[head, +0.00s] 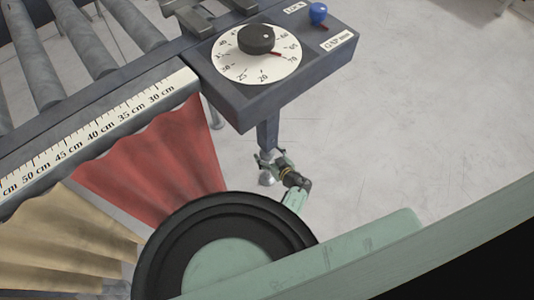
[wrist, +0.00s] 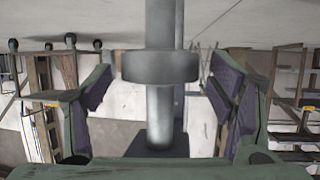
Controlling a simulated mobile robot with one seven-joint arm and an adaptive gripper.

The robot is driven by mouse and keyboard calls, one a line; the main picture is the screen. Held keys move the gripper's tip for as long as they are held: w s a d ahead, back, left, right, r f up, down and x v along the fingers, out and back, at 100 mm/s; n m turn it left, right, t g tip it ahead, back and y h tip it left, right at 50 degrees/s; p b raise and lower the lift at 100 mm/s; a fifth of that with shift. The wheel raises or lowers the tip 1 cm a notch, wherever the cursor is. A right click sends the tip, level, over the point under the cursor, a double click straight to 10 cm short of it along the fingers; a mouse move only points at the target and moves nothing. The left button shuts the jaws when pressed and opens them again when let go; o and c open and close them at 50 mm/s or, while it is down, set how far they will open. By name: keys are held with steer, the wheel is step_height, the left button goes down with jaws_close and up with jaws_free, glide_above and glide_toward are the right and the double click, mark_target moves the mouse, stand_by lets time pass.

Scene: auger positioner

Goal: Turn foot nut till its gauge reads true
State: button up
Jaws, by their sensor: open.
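In the wrist view, a round grey collar that looks like the foot nut (wrist: 160,66) sits around a smooth metal rod (wrist: 160,107). The rod ends at a dark block (wrist: 152,141). My gripper (wrist: 161,76) is open, with one purple-padded finger on each side of the collar and visible gaps between. How deep the collar sits between the pads is unclear. In the head view, my gripper (head: 269,160) is at the lower end of the console's leg (head: 268,133), above a silver foot (head: 267,179). The nut is too small to make out there. No gauge for the foot is clearly identifiable.
A console (head: 290,60) carries a round dial (head: 240,67) with a black knob, a red pointer and a "GAP mm" label. A ruler (head: 100,133), rollers (head: 85,45) and red bellows (head: 160,160) lie left. Floor at right is clear.

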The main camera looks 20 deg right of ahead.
steer(key=shift+w+a+f, duration=0.15)
steer(key=shift+w+f, duration=0.1)
steer(key=shift+w, duration=0.4)
steer(key=shift+c, duration=0.5)
steer(key=c, duration=1.1)
